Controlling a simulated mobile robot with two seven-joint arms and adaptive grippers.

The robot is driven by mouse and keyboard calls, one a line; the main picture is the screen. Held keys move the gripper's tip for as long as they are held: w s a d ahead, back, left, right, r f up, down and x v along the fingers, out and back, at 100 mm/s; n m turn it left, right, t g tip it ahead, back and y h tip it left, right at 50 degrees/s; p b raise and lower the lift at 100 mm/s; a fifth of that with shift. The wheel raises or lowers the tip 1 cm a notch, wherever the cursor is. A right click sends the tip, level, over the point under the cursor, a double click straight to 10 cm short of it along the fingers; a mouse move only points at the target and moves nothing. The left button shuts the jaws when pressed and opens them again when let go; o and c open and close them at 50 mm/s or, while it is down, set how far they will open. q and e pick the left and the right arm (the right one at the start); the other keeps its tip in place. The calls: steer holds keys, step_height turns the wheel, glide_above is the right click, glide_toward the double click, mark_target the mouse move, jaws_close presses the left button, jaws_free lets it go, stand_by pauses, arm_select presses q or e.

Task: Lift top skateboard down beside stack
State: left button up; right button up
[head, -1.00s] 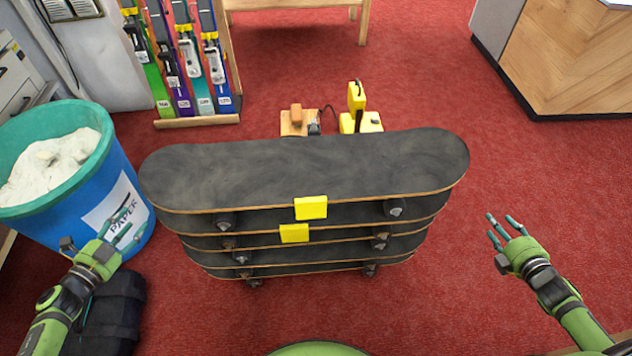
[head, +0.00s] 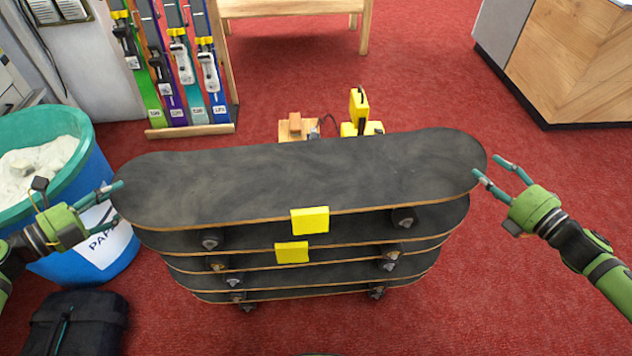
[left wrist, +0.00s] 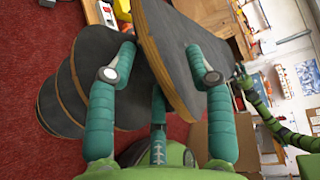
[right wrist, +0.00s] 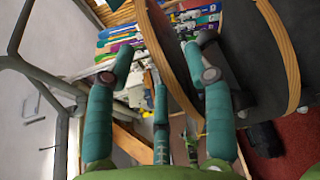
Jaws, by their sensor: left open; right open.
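The top skateboard (head: 300,178) lies black deck up on a stack of several like boards (head: 325,268), with a yellow tag (head: 310,220) at its front edge. My left gripper (head: 112,188) is open at the board's left end. In the left wrist view its fingers stand on either side of the top board's end (left wrist: 172,45). My right gripper (head: 485,166) is open at the right end. In the right wrist view the board's edge (right wrist: 152,45) runs between its spread fingers. Whether any finger touches the board cannot be told.
A blue paper bin (head: 105,262) with a teal rim stands close on the left, beside my left arm. A black bag (head: 75,325) lies at the lower left. A ski rack (head: 185,130) and yellow tools (head: 359,115) are behind. Red carpet (head: 530,290) is clear to the right.

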mark_target(141, 180)
arm_select(q)
steer(key=x, duration=0.4)
arm_select(e)
steer(key=x, duration=0.4)
steer(key=shift+r, duration=0.1)
arm_select(q)
steer(key=shift+x, duration=1.1)
arm_select(e)
steer(key=shift+x, duration=1.1)
arm_select(q)
steer(key=shift+c, duration=0.4)
arm_select(e)
steer(key=shift+c, duration=0.4)
arm_select(q)
jaws_close()
arm_select(e)
jaws_close()
arm_select(q)
steer(key=shift+d+r, duration=0.1)
steer(key=shift+r, duration=0.15)
arm_select(e)
steer(key=shift+r, duration=0.2)
arm_select(q)
steer(key=shift+w, duration=0.1)
arm_select(e)
steer(key=shift+w, duration=0.1)
